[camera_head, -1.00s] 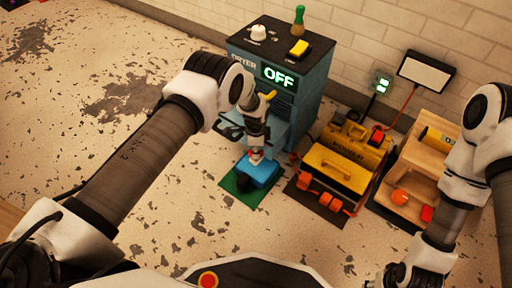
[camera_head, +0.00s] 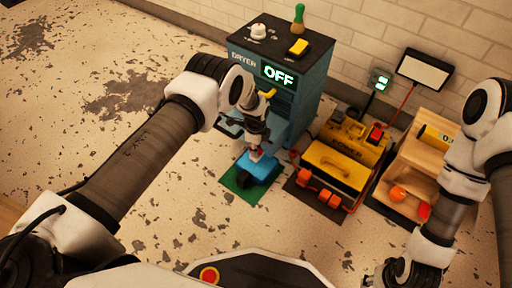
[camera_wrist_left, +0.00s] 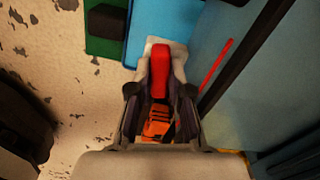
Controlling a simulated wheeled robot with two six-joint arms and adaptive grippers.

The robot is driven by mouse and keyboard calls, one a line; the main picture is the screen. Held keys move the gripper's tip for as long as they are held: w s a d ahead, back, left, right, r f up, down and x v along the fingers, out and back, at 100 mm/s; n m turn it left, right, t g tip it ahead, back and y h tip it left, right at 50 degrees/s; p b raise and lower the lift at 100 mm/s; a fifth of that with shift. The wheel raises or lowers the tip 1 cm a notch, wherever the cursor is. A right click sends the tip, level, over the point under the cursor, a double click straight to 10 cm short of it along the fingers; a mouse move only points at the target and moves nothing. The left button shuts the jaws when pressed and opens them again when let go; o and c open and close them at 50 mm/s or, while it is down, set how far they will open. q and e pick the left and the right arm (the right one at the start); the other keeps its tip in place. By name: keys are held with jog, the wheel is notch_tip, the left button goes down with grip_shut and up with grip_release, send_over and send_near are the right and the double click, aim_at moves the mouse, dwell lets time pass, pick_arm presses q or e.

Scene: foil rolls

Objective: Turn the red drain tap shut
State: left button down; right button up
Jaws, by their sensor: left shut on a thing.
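The red drain tap (camera_wrist_left: 160,68) shows in the left wrist view as a red bar between the two fingers of my left gripper (camera_wrist_left: 159,88). The gripper is shut on it. In the head view my left gripper (camera_head: 255,150) points down at the front of the teal dryer (camera_head: 293,120), just above a blue container (camera_head: 262,168). The fingers hide most of the tap there, so its turn angle is hard to tell. My right gripper (camera_head: 386,275) is at the bottom edge, away from the dryer, and its fingers are not clear.
The blue container lies on a green mat (camera_head: 229,185). A yellow power unit (camera_head: 335,165) with orange parts stands right of the dryer, beside a wooden shelf (camera_head: 405,168). A brick wall runs behind. The speckled floor at left is clear.

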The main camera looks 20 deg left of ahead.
pick_arm(q)
jog(key=c, duration=1.1)
grip_release()
